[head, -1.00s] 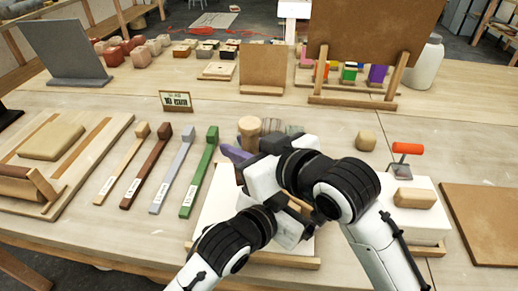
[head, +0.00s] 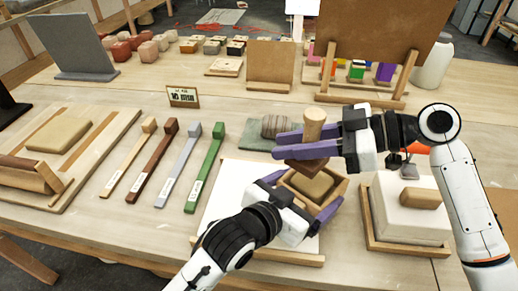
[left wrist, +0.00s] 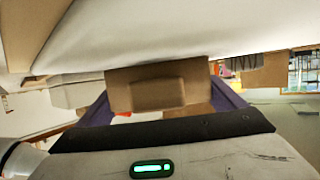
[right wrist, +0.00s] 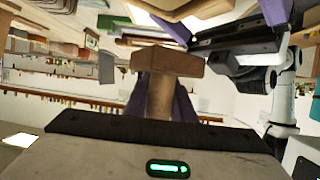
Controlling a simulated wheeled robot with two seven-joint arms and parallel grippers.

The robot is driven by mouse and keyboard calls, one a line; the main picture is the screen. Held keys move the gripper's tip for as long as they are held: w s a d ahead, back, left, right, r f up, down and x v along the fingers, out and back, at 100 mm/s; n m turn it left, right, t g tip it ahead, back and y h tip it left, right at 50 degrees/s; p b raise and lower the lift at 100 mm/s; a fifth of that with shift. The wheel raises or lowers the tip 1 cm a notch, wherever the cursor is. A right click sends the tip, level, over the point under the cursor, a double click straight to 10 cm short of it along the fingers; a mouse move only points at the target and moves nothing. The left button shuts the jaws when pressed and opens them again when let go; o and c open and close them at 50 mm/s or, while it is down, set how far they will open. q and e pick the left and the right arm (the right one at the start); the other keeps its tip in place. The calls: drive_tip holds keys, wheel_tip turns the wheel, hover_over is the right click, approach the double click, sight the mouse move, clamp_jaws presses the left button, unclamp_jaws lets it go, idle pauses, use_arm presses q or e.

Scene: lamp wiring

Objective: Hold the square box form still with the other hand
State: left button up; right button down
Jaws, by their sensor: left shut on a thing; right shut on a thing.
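The square box form (head: 338,190) is a wooden frame with a tan block (head: 311,184) inside it, above the white board (head: 225,185). My left gripper (head: 306,196) is shut on the form, one finger on each side. The form also shows between the fingers in the left wrist view (left wrist: 158,88). My right gripper (head: 285,146) is shut on a wooden press (head: 314,124) with a round handle and a dark square foot. The press is held just above and behind the form. It also shows in the right wrist view (right wrist: 160,98). The form's underside is hidden.
A white block with a tan piece on its wooden tray (head: 412,250) stands to the right. Several coloured bars, including a green one (head: 205,168), lie to the left. A folded cloth (head: 258,134) lies behind the board. A brown panel (head: 385,45) stands at the back.

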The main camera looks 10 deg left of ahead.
drive_tip(key=shift+w+d, duration=0.7)
drive_tip(key=shift+d, duration=0.25)
drive_tip(key=shift+d+f, duration=0.1)
drive_tip(key=shift+f, duration=0.05)
hover_over(297, 175)
drive_tip(key=shift+f, duration=2.15)
drive_tip(key=c, duration=2.2)
unclamp_jaws()
clamp_jaws()
drive_tip(key=shift+f, duration=0.1)
drive_tip(key=shift+f, duration=0.75)
